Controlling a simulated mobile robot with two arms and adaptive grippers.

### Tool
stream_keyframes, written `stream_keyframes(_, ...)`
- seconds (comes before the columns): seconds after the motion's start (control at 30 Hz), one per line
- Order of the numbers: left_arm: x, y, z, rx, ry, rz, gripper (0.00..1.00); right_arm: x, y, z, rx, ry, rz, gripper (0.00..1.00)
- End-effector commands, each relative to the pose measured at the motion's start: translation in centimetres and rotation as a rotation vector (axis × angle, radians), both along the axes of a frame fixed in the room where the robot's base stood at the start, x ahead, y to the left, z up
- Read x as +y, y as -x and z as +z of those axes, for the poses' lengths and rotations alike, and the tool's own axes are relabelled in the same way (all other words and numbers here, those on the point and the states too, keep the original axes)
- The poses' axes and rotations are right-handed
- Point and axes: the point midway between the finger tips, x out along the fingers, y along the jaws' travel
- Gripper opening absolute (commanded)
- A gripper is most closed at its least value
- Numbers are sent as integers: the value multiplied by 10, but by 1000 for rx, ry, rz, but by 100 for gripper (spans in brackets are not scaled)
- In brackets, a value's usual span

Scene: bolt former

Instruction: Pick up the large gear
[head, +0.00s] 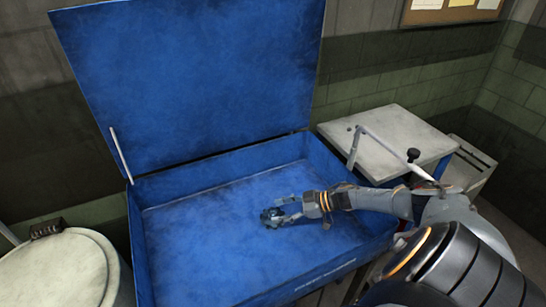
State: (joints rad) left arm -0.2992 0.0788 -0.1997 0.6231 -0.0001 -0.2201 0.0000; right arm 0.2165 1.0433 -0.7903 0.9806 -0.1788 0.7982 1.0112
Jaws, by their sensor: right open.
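The gear (271,214) is a small dark toothed piece inside the blue box, near the middle of its floor. My right gripper (280,211) reaches in from the right, low over the box floor. Its fingers are open and lie around or just beside the gear; I cannot tell whether they touch it. Part of the gear is hidden by the fingers. My left gripper is not in view.
The blue box (190,260) has low walls, and its big lid (195,80) stands raised at the back. A white-topped table (395,135) with a bent lever stands at the right. A round pale drum (55,270) stands at the lower left. The box floor is otherwise clear.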

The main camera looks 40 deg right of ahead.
Motion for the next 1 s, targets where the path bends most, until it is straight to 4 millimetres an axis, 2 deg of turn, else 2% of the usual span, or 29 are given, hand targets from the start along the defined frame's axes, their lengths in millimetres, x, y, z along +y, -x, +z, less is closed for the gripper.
stream_keyframes(0.03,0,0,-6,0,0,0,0,4,-6,-5,-3,0,1,58)
stream_keyframes(0.13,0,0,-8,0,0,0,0,8,-10,-8,-1,2,0,58)
stream_keyframes(0.37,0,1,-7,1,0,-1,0,9,-11,-7,0,2,0,58)
stream_keyframes(0.6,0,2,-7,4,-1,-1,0,8,-11,-7,0,2,0,11)
stream_keyframes(0.67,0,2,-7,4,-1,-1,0,8,-11,-7,0,2,0,0)
stream_keyframes(1.0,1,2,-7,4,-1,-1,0,8,-12,-4,-4,0,-1,0)
